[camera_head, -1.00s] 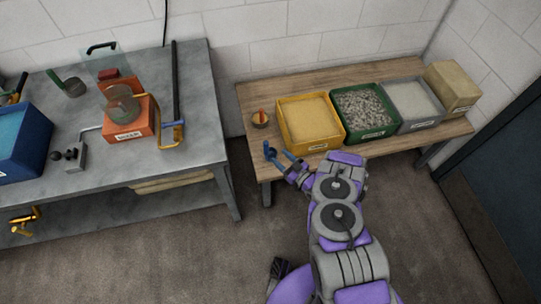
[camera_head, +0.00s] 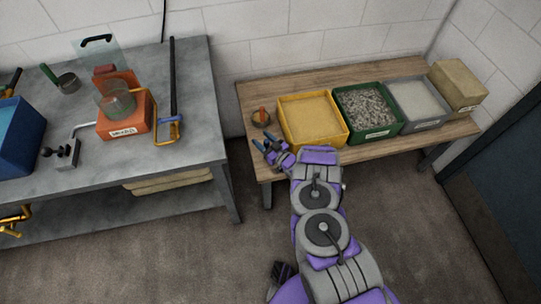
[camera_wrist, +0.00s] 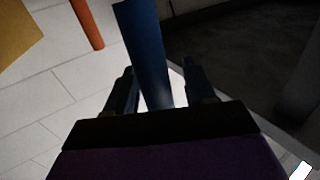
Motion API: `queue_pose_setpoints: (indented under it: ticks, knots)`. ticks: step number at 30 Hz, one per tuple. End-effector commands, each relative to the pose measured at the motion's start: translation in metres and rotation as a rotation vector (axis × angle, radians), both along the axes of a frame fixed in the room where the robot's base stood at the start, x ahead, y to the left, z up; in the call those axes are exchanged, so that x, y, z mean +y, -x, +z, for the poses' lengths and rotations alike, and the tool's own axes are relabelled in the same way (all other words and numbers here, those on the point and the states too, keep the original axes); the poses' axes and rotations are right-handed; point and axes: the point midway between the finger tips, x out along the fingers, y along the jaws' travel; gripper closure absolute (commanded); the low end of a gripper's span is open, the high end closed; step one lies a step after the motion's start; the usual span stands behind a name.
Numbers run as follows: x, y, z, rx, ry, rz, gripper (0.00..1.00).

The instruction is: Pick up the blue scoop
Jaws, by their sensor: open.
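The blue scoop shows in the wrist view as a long blue bar (camera_wrist: 147,50), likely its handle, running down between my two fingers; the rest of it is out of view or hidden. My gripper (camera_wrist: 160,92) is open, with one dark finger on each side of the bar and visible gaps beside it. In the head view my gripper (camera_head: 268,146) is at the front left edge of the wooden table (camera_head: 245,98). Small blue parts show there, but I cannot tell scoop from fingertips.
A round container with an orange handle (camera_head: 262,116) stands just behind my gripper; an orange bar (camera_wrist: 87,22) shows in the wrist view. A yellow bin (camera_head: 345,131), green bin (camera_head: 376,133) and grey bin (camera_head: 424,125) line the table. A grey metal workbench (camera_head: 190,80) stands left.

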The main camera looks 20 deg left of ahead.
Motion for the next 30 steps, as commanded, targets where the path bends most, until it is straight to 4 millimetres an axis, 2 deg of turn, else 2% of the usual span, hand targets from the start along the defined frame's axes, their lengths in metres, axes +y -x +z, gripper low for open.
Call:
queue_pose_setpoints:
  ticks: [6, 23, 30]
  knots:
    - [-0.0006, -0.0008, 0.0013, 0.0, -0.001, -0.002, 0.48]
    - [-0.0004, -0.0009, 0.0013, -0.001, -0.002, -0.001, 0.99]
    - [-0.0003, -0.0011, 0.0034, -0.001, -0.002, -0.001, 0.99]
